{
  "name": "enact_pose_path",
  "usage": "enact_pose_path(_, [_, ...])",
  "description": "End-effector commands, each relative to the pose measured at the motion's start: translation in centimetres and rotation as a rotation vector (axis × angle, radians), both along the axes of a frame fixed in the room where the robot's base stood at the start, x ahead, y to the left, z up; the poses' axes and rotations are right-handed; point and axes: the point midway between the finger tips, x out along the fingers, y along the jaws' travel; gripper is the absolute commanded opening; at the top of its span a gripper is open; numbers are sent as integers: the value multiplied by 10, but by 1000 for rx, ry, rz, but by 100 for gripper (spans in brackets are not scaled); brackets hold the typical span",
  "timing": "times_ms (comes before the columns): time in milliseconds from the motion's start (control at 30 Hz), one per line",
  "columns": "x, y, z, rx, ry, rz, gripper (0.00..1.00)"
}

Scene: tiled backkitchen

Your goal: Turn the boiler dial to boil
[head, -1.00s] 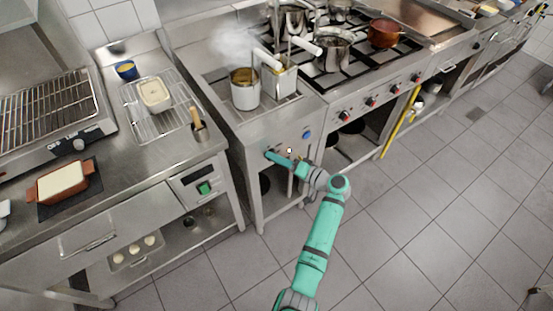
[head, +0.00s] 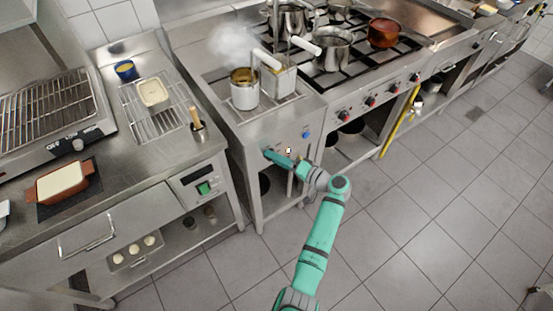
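The boiler (head: 262,128) is a steel unit between the left counter and the stove, with steaming baskets in its top. A blue knob (head: 306,134) shows on the right of its front panel, with a small lit spot (head: 289,151) to the left of it. My gripper (head: 268,154) is at the left part of this front panel, at or very close to it. My gripper and wrist cover part of the panel, so a dial behind them is hidden. The fingers are too small to tell open from shut.
A steel counter (head: 120,190) stands left, with a wire rack (head: 158,125), a red dish (head: 62,182) and a grill (head: 50,110). A stove with red-marked knobs (head: 370,101) and pots stands right. A yellow hose (head: 398,125) hangs there. The tiled floor (head: 420,220) in front is clear.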

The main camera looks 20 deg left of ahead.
Motion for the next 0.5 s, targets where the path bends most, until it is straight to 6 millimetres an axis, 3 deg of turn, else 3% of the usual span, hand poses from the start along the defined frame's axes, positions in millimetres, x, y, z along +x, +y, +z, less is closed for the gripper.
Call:
enact_pose_path(267, [-3,-13,2,0,-1,-2,51])
enact_pose_path(500, [-16,-55,9,0,-2,-4,51])
